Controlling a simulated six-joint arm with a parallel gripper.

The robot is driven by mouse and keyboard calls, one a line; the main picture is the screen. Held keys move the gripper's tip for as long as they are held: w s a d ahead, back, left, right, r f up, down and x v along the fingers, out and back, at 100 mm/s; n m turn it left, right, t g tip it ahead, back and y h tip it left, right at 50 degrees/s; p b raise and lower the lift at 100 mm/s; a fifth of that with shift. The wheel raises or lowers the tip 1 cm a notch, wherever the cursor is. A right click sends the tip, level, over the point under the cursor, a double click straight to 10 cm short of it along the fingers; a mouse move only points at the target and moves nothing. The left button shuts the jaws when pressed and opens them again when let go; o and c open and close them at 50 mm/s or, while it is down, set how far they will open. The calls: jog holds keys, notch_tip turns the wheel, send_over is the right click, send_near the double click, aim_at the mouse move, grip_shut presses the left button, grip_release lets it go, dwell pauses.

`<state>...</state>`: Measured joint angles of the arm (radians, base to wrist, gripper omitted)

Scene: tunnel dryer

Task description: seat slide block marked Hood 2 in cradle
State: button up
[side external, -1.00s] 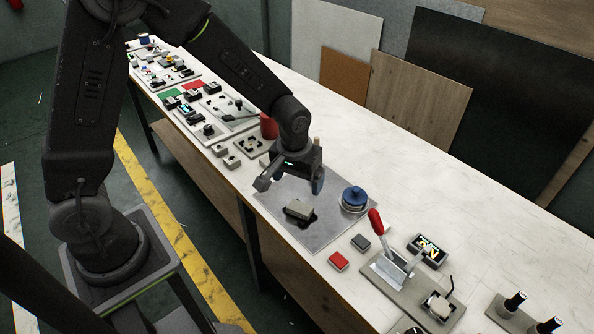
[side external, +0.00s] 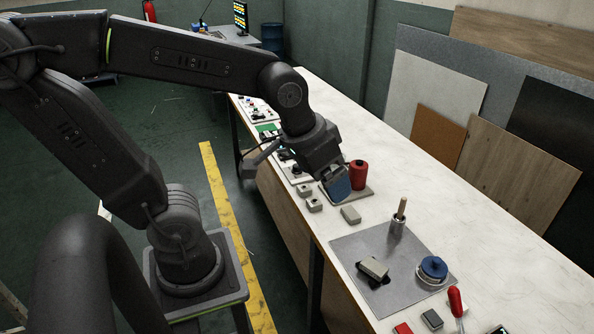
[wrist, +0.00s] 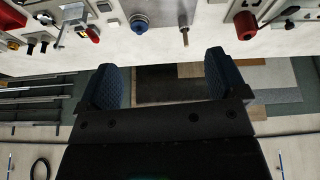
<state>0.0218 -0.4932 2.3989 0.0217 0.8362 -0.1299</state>
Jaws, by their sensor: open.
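A beige block (side external: 373,267) sits tilted over a dark recess or cradle on a grey plate (side external: 415,252) in the side view. More beige blocks lie on the bench: one (side external: 350,214) left of the plate, and two (side external: 305,190) (side external: 314,204) near the front edge. No Hood 2 marking is readable on any of them. My gripper (side external: 337,185) is over the bench beside the red cylinder (side external: 358,175), away from the plate. In the wrist view its blue-padded fingers (wrist: 160,75) are spread apart with nothing between them.
A wooden-handled peg (side external: 399,216) stands upright at the plate's back edge. A blue knob (side external: 432,268) is at its right, with a red-handled lever (side external: 455,300) beyond. A dark grey block (side external: 432,319) lies nearby. The bench's back strip is clear.

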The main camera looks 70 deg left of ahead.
jog(key=shift+m+t, duration=0.5)
jog(key=shift+m, duration=0.1)
jog(key=s, duration=0.1)
jog(key=s+r, duration=0.1)
jog(key=s, duration=0.2)
jog(key=shift+s+a+r, duration=0.1)
jog(key=shift+s+r, duration=0.15)
jog(key=shift+s, duration=0.1)
jog(key=c, duration=0.4)
jog(key=shift+c, duration=0.2)
jog(key=shift+w, duration=0.1)
